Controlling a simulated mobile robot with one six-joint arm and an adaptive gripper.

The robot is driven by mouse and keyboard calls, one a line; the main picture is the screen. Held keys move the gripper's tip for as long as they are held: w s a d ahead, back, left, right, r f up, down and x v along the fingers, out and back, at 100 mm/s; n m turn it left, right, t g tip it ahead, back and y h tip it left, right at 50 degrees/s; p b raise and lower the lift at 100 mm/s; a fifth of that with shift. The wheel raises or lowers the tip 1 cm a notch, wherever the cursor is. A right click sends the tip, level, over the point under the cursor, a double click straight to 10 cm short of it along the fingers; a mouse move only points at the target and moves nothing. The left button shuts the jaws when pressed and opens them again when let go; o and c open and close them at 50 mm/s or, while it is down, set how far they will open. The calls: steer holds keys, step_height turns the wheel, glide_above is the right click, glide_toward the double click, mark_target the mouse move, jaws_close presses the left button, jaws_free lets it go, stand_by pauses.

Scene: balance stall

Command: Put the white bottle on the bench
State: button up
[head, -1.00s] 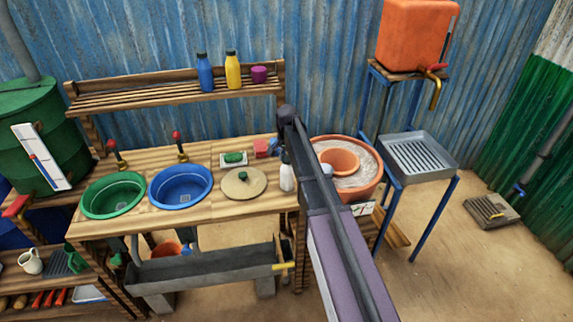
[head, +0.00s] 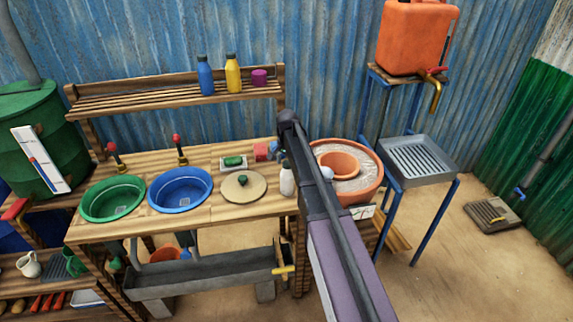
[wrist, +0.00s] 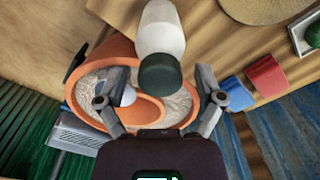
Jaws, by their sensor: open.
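The white bottle (head: 287,181) with a dark cap stands upright at the right end of the wooden bench (head: 130,226), close beside my arm. In the wrist view the white bottle (wrist: 161,30) shows from above, its dark green cap pointing towards my gripper. My gripper (wrist: 158,98) is open, with one finger on each side of the line to the cap. No finger visibly presses on the bottle. In the head view my arm hides most of the gripper.
A round wooden board (head: 243,187), a soap dish (head: 233,162) and a red block (head: 261,152) are near the bottle. A blue basin (head: 180,203) and a green basin (head: 112,212) sit farther left. An orange bowl (head: 352,193) is just right of the bench.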

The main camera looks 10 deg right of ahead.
steer(key=shift+r, duration=0.1)
step_height(320, 180, up, 12)
steer(key=p, duration=1.2)
stand_by(0.3)
stand_by(0.6)
steer(key=s+n, duration=0.9)
steer(key=s, duration=2)
steer(key=shift+s+a, duration=0.15)
steer(key=shift+a, duration=0.25)
